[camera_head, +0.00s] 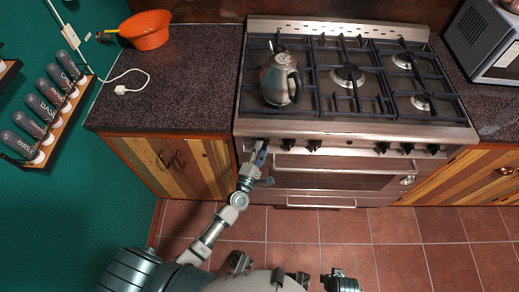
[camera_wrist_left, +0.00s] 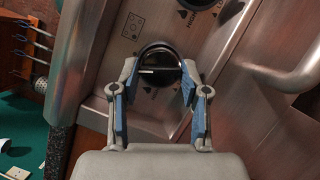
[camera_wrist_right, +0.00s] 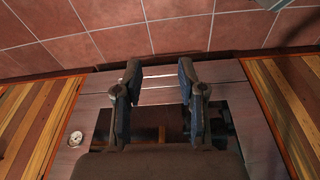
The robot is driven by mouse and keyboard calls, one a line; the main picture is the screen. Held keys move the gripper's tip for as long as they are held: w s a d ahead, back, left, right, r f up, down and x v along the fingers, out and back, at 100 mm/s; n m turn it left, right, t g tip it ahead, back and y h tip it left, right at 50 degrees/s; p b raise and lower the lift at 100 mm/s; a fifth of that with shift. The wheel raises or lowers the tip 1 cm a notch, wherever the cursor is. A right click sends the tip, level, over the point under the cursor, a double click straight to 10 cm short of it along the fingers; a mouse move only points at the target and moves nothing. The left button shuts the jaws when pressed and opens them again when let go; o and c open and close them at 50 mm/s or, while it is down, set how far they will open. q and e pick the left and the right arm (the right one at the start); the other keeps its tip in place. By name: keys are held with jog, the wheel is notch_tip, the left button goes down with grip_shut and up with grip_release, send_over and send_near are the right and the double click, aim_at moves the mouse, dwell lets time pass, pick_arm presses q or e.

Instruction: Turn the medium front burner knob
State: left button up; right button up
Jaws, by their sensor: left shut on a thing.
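The steel gas stove (camera_head: 350,128) has a row of black knobs along its front panel. My left gripper (camera_head: 261,158) is at the leftmost knob, which it partly covers in the head view. In the left wrist view, my left gripper (camera_wrist_left: 161,82) has its blue-padded fingers on both sides of that round black knob (camera_wrist_left: 160,66), shut on it. A white line shows on the knob's face. My right gripper (camera_wrist_right: 156,78) is open and empty in the right wrist view, away from the knobs, with the stove front beyond it.
A steel kettle (camera_head: 280,79) stands on the stove's left burners. An oven handle (camera_head: 345,168) runs below the knobs. A microwave (camera_head: 487,40) is at right; an orange bowl (camera_head: 147,32) and a white cable plug (camera_head: 120,90) are on the left counter. Tiled floor lies in front.

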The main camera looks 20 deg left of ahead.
pick_arm(q)
jog(key=shift+s+f+m+g+p, duration=0.1)
jog(key=shift+m+g+p, duration=0.45)
jog(key=shift+m+p, duration=1.05)
jog(key=shift+s+f+m+g+p, duration=0.1)
jog(key=shift+m+g+p, duration=0.6)
jog(key=shift+p, duration=1.6)
pick_arm(e)
jog(key=s+f, duration=0.4)
jog(key=f, duration=0.5)
jog(key=s+d+f, duration=0.1)
jog(key=s+f, duration=0.4)
jog(key=f, duration=0.4)
jog(key=shift+s+d+f+g, duration=0.15)
jog(key=shift+s+f+g, duration=0.15)
jog(key=shift+f+g, duration=0.1)
pick_arm(q)
jog(key=o, duration=1)
jog(key=shift+o, duration=0.7)
jog(key=shift+w, duration=0.1)
jog(key=shift+r, duration=0.1)
jog(key=shift+r+t, duration=0.1)
jog(key=shift+t, duration=0.15)
jog(key=s, duration=0.7)
jog(key=shift+s+a, duration=0.4)
